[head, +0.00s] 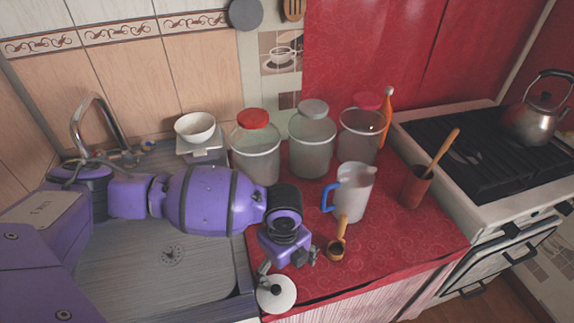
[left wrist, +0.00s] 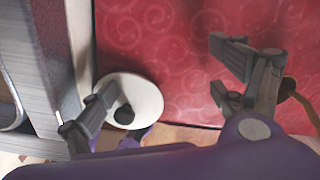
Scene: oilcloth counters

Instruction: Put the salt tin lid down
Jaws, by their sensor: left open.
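The salt tin lid looks like a white disc (head: 276,293) with a dark knob on top. It lies flat at the front left corner of the red counter, beside the sink unit. It also shows in the left wrist view (left wrist: 146,92). My left gripper (head: 288,265) is open just above it, with nothing between its fingers. In the left wrist view one finger of the gripper (left wrist: 162,68) overlaps the lid beside the knob; whether it touches cannot be told. The other finger is well to the right, over the red cloth. My right gripper is not in view.
A small wooden-handled scoop (head: 336,246) lies close to the right of my gripper. A blue-handled jug (head: 354,192), several clear canisters (head: 312,148) and a brown utensil pot (head: 415,187) stand behind. The stove (head: 470,190) is at right. The counter's front right is clear.

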